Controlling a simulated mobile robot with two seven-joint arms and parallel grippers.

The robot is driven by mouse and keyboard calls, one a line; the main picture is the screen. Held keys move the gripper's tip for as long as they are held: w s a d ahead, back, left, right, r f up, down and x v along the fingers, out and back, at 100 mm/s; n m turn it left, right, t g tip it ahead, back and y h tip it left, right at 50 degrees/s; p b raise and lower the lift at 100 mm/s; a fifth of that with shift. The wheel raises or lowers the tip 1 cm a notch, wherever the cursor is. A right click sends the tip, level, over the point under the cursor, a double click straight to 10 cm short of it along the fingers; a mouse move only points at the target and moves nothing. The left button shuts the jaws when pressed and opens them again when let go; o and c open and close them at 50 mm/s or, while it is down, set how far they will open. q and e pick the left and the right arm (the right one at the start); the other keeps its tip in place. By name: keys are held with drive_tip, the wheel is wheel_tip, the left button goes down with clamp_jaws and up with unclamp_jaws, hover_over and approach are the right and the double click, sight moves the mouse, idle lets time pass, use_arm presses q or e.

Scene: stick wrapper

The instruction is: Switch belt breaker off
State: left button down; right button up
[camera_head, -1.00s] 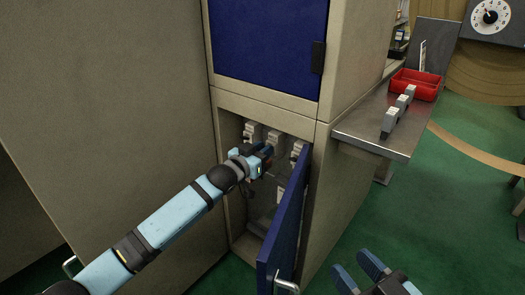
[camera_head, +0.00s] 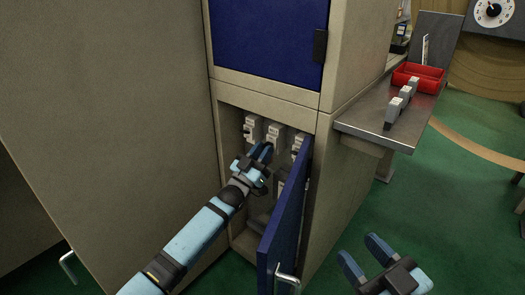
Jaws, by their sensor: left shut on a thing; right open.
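An open lower compartment (camera_head: 236,222) of the beige cabinet holds three grey breakers side by side: left breaker (camera_head: 251,128), middle breaker (camera_head: 274,135) and right breaker (camera_head: 298,146). Labels are too small to read, so I cannot tell which is the belt breaker. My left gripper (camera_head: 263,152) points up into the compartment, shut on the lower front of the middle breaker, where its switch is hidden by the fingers. My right gripper (camera_head: 361,254) is open and empty, in the lower right, outside the cabinet.
The blue lower door (camera_head: 287,222) stands open, right of my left gripper, partly covering the right breaker. A metal shelf (camera_head: 368,128) at right bears grey blocks (camera_head: 394,110) and a red bin (camera_head: 419,77). Green floor (camera_head: 420,220) lies open at right.

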use_arm(q)
drive_tip(key=shift+f+t, duration=0.15)
drive_tip(key=shift+t, duration=0.25)
use_arm(e)
drive_tip(key=shift+f, duration=0.25)
use_arm(q)
drive_tip(key=c, duration=1)
unclamp_jaws()
drive_tip(key=shift+o, duration=0.2)
use_arm(e)
drive_tip(key=shift+r, duration=0.1)
use_arm(q)
drive_tip(key=p+v, duration=0.4)
drive_tip(key=v, duration=0.9)
drive_tip(key=shift+s+a+f, duration=0.15)
drive_tip(key=shift+f, duration=0.25)
use_arm(e)
drive_tip(key=shift+s+a+f+m+g+h, duration=0.2)
drive_tip(key=shift+s+a+m+g, duration=0.25)
drive_tip(key=shift+m, duration=0.25)
drive_tip(key=shift+s+a+f+m+g+h, duration=0.1)
drive_tip(key=shift+s+a+f+m+g, duration=0.2)
drive_tip(key=shift+s+m, duration=0.35)
drive_tip(key=shift+w+d+r, duration=0.1)
drive_tip(key=shift+w+r, duration=0.05)
